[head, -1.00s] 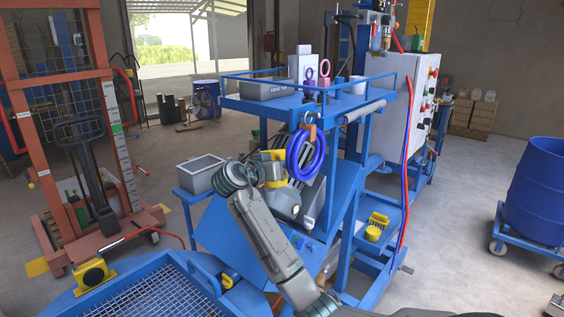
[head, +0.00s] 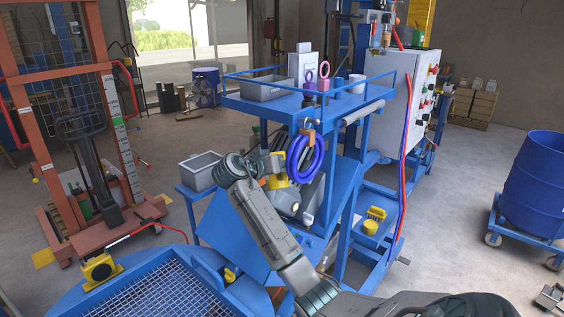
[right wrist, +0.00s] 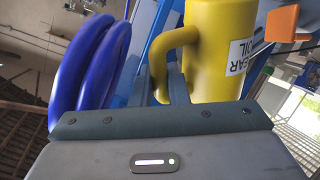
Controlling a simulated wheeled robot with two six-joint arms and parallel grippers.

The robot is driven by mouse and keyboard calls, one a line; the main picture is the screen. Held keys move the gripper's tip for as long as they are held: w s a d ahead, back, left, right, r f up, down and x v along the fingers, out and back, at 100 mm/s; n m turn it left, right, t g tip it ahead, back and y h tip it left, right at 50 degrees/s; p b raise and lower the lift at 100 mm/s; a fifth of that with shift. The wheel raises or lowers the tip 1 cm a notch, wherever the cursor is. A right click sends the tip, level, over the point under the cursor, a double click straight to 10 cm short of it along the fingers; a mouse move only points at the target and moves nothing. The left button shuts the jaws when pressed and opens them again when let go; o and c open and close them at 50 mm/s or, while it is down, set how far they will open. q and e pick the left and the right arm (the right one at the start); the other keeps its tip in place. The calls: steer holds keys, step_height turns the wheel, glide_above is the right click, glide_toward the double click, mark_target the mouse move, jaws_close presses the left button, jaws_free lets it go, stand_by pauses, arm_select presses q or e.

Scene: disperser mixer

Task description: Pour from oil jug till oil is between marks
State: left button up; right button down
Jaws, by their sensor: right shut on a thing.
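The yellow oil jug (right wrist: 213,50) shows in the right wrist view, with a white label reading "GEAR OIL" and a loop handle. In the head view the yellow jug (head: 278,184) is partly hidden behind my right wrist, in front of the blue mixer frame. My right gripper (right wrist: 172,86) is shut on the jug's handle. The jug looks tilted against the room, but its exact angle is unclear. Its mouth, any oil stream and the level marks are not visible. My left gripper is out of view.
A blue hose coil (head: 305,158) hangs from the frame beside my right wrist. The blue upper shelf (head: 285,104) carries a grey bin (head: 262,90) and small items. A grey box (head: 202,171) stands left. A red-and-blue hose (head: 406,150) runs down by the control cabinet (head: 408,95).

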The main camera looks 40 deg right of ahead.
steer(key=shift+w+d+r+n+g+y+p, duration=0.1)
steer(key=shift+w+r+n+g+y+p, duration=0.2)
steer(key=shift+p, duration=0.9)
steer(key=shift+w+d+r+n+g+y+p, duration=0.1)
steer(key=shift+r+n+y+p, duration=0.3)
steer(key=shift+p, duration=0.8)
steer(key=shift+w+d+r+n+g+y, duration=0.1)
steer(key=shift+w+d+n+g+y, duration=0.15)
steer(key=shift+w+n+g, duration=0.2)
steer(key=shift+w+d+r+n+g+y, duration=0.15)
steer(key=shift+w+n+g+y, duration=0.1)
steer(key=shift+w+n+g, duration=0.25)
steer(key=shift+s+f, duration=0.1)
stand_by(1.4)
